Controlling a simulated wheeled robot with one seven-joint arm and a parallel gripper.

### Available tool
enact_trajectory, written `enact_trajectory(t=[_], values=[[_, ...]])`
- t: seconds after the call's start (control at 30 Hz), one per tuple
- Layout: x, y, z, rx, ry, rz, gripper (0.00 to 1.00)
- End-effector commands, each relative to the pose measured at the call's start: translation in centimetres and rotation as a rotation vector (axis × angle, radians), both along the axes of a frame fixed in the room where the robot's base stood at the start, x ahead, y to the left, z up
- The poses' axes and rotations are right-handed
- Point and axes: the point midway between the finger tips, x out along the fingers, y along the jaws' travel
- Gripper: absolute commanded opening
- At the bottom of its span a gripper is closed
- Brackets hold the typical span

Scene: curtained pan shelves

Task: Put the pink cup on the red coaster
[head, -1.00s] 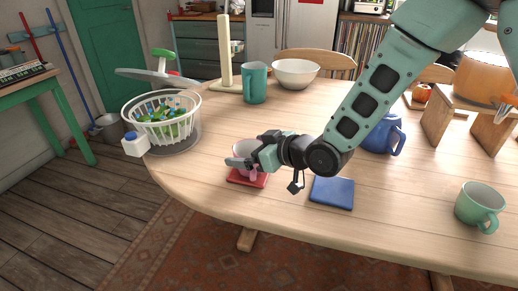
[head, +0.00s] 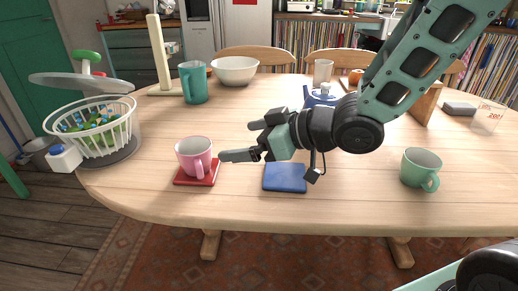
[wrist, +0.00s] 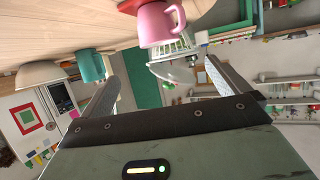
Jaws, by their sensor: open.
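The pink cup (head: 195,156) stands upright on the red coaster (head: 211,179) near the left front of the table, its handle toward the front. The cup also shows at the top of the wrist view (wrist: 156,25), with part of the red coaster (wrist: 130,5) beside it. My gripper (head: 240,141) is open and empty, to the right of the cup and apart from it. In the wrist view the two fingers are spread wide with nothing between them touching.
A blue coaster (head: 285,178) lies right of the red one, below my gripper. A green cup (head: 420,169) stands farther right.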

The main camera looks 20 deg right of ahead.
Motion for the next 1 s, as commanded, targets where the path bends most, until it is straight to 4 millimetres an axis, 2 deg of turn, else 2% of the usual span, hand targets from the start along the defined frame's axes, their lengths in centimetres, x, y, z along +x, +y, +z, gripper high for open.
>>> enact_trajectory(t=[0.4,1.0], values=[[-1.2,-1.6,0.6,0.003,-0.006,0.001,1.0],[-1.5,-1.9,1.0,-0.002,-0.001,-0.002,1.0]])
